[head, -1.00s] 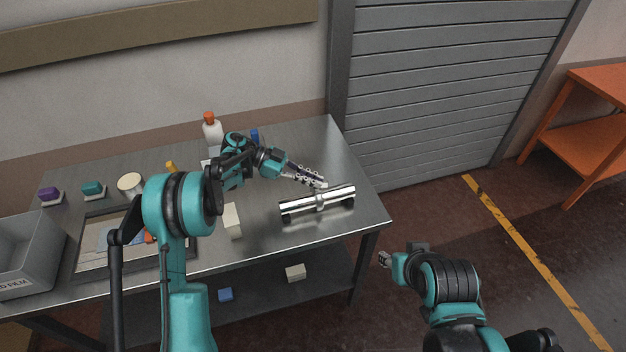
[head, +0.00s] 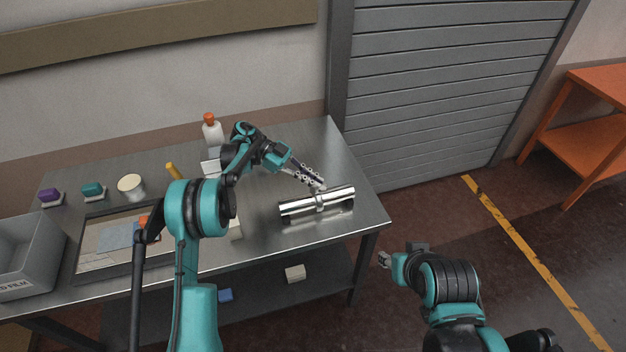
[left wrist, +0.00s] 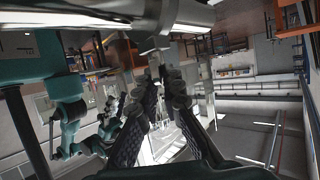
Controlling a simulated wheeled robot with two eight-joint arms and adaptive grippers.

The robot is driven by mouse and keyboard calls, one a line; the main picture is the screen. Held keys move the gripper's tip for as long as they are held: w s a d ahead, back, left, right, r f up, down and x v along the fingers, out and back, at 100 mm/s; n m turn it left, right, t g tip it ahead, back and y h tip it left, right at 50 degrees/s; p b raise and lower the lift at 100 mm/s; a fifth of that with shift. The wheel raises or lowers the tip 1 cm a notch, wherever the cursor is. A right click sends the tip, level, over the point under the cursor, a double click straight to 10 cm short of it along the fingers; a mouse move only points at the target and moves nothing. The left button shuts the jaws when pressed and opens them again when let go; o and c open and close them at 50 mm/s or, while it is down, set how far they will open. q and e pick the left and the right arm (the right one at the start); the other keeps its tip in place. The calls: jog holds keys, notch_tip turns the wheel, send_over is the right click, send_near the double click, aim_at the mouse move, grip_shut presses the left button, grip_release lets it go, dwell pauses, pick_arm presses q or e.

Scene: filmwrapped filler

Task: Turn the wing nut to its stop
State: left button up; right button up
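A shiny metal pipe (head: 338,198) lies on the steel table with a collar (head: 319,202) around its middle. The pipe also shows at the top of the left wrist view (left wrist: 185,12), with the collar (left wrist: 150,42) below it. I cannot make out the wing nut clearly; it may be hidden at my left fingertips. My left gripper (head: 320,185) points down at the top of the collar. In the left wrist view its fingers (left wrist: 166,78) converge to a narrow gap near the collar; I cannot tell whether they grip anything. My right gripper (head: 384,259) hangs off the table's right side, too small to read.
A grey bin (head: 40,245), a framed tray (head: 85,262), a white tub (head: 131,184) and purple (head: 50,196) and teal (head: 93,189) blocks are at the left. A white bottle with orange cap (head: 212,130) stands behind my left arm. The table right of the pipe is clear.

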pick_arm(q)
jog(key=o, duration=0.4)
jog(key=shift+c, duration=0.2)
notch_tip(320, 180, up, 10)
jog(key=shift+w+d, duration=0.1)
